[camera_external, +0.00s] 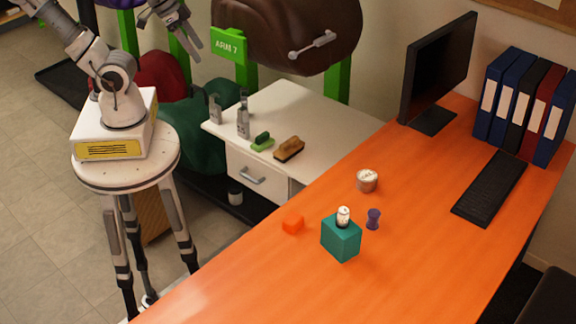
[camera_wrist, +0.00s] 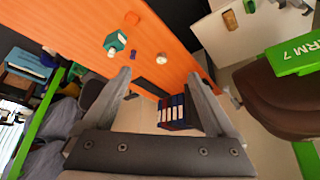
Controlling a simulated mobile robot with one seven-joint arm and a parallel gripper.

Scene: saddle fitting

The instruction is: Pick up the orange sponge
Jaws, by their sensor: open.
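The orange sponge (camera_external: 292,223) is a small block lying on the orange desk (camera_external: 400,240), close to the desk's left edge and left of a teal box. Its colour nearly matches the desk. It also shows small near the top of the wrist view (camera_wrist: 132,18). My gripper (camera_external: 192,46) is raised at the top left of the external view, well away from the sponge. In the wrist view its two fingers (camera_wrist: 159,76) stand wide apart with nothing between them.
A purple spool-like thing (camera_external: 373,219) and a white cup (camera_external: 367,180) stand nearby. A white cabinet (camera_external: 330,130) carries brushes and clamps. A monitor (camera_external: 438,70), keyboard (camera_external: 490,188) and binders (camera_external: 525,105) are farther back.

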